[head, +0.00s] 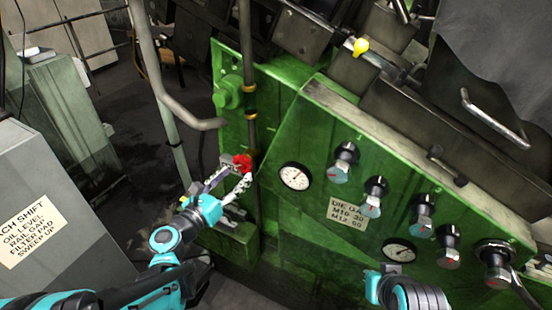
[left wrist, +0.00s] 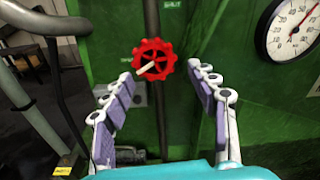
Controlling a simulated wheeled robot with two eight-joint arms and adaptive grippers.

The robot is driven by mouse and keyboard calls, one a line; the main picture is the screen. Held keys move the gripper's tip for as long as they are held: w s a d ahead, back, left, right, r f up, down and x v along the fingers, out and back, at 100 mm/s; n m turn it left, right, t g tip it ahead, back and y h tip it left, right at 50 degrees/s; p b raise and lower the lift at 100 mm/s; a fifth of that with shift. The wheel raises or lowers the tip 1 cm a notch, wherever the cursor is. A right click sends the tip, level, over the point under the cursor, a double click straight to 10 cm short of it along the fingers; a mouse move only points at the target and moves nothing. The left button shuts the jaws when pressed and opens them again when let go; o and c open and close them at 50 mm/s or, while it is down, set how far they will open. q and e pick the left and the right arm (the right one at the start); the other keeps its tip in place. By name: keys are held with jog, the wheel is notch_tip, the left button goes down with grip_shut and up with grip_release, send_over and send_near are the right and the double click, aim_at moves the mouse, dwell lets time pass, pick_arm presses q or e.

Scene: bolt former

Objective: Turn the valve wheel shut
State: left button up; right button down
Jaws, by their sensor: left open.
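The red valve wheel (head: 242,162) sits on a vertical pipe at the left part of the green machine. In the left wrist view the wheel (left wrist: 154,60) faces me, with a pale bar across its middle. In the left wrist view the fingertips of this gripper (left wrist: 161,72) stand apart on either side and below the wheel, with nothing between the pads. Touching cannot be told. My right arm shows at the lower right, but its fingers are not visible.
The green machine (head: 300,230) carries a round gauge (head: 295,177) right of the wheel, several knobs and a label (head: 347,214). A bent grey pipe (head: 165,95) stands left of the wheel. A grey cabinet (head: 50,200) stands at the far left.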

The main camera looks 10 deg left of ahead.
aim_at(241, 165)
pick_arm(q)
jog(key=shift+w+a+r+n+t, duration=0.15)
jog(key=shift+w+n+t, duration=0.15)
jog(key=shift+n, duration=0.3)
jog(key=shift+w, duration=0.25)
jog(key=b+x, duration=0.1)
jog(key=x, duration=0.6)
jog(key=shift+b, duration=0.3)
jog(key=c, duration=0.9)
